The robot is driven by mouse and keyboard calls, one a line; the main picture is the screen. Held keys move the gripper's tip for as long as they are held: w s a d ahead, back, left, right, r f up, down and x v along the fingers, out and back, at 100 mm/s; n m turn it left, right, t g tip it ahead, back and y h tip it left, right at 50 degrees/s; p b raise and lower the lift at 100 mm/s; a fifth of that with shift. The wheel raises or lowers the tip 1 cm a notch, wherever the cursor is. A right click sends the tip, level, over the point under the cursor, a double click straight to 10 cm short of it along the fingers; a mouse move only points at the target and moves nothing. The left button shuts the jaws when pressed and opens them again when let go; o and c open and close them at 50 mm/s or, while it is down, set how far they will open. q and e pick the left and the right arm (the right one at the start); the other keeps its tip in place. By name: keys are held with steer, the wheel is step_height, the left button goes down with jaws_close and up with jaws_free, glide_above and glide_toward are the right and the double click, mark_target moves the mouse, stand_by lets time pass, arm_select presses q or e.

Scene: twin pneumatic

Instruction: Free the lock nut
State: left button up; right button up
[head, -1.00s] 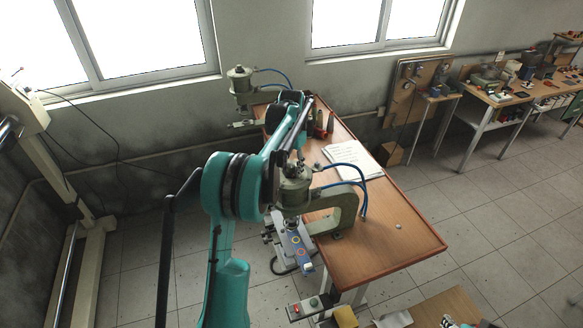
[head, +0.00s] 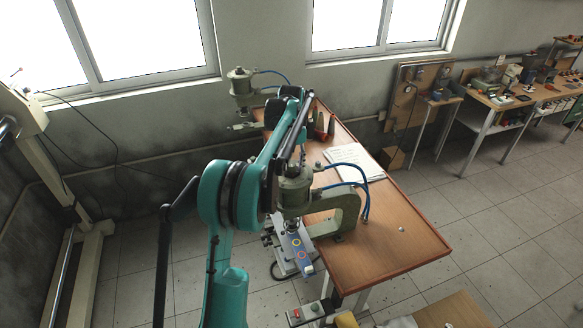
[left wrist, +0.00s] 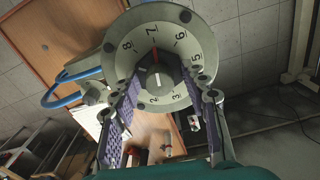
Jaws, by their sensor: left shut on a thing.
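The near press (head: 293,190) stands at the table's left edge, with its green-grey C-frame (head: 345,212) on the table. In the left wrist view, its round numbered dial (left wrist: 180,45) faces the camera, with a dark lock nut (left wrist: 161,74) at its centre. My left gripper (left wrist: 162,80) is shut on the lock nut, with purple-padded fingers on either side. The nut's lower part is in shadow between the fingers. In the head view my teal left arm covers much of the gripper and the press top. My right gripper is not in view.
A second press (head: 241,82) stands at the table's far end. Blue hoses (head: 364,195) arch beside the near press. The table's (head: 390,250) near right part is mostly clear.

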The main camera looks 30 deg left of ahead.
mark_target(291, 164)
arm_select(q)
steer(key=shift+n, duration=0.9)
steer(key=o, duration=1.2)
steer(key=shift+c, duration=0.2)
step_height(291, 164, up, 12)
